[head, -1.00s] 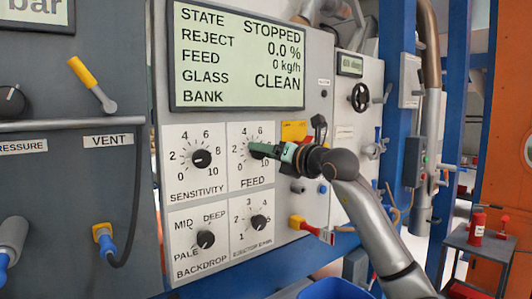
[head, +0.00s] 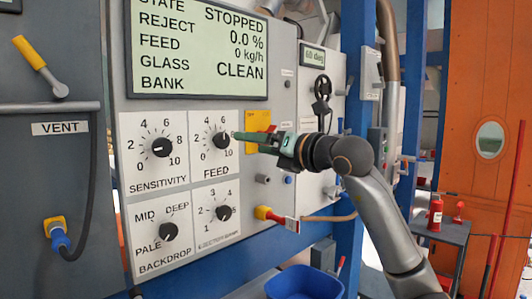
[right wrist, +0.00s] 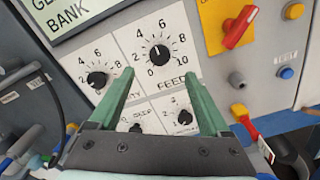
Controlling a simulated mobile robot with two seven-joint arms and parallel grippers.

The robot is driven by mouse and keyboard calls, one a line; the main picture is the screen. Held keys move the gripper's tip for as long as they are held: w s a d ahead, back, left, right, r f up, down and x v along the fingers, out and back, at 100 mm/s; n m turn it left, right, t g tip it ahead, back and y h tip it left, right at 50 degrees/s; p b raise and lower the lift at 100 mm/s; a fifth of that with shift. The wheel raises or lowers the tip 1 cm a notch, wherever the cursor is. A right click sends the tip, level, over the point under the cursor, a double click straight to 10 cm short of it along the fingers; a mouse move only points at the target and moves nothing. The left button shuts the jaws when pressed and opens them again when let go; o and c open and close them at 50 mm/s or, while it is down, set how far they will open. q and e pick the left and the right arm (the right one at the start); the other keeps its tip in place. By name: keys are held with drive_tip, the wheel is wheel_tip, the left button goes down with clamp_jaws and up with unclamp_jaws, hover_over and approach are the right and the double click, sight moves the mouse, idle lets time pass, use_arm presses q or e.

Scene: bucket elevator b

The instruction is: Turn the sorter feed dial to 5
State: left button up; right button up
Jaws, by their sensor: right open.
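The sorter feed dial (head: 221,141) is a black round knob on a white plate marked FEED, with numbers from 0 to 10. It also shows in the right wrist view (right wrist: 159,54), where its pale mark seems to point upward, between 4 and 6; the exact value is hard to read. My right gripper (head: 240,136) has green fingers and stands just right of the dial in the head view. In the right wrist view its fingers (right wrist: 158,84) are apart and empty, with the dial beyond the gap between them. My left gripper is not in view.
The sensitivity dial (head: 162,147) is left of the feed dial; the backdrop dial (head: 169,231) and ejector dial (head: 223,212) are below. A red switch (right wrist: 239,27) on a yellow plate is to the right. The display (head: 200,45) above reads STOPPED. A blue bin (head: 305,283) stands below.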

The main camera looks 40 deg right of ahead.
drive_tip(key=shift+s+d, duration=0.1)
drive_tip(key=shift+s, duration=1.35)
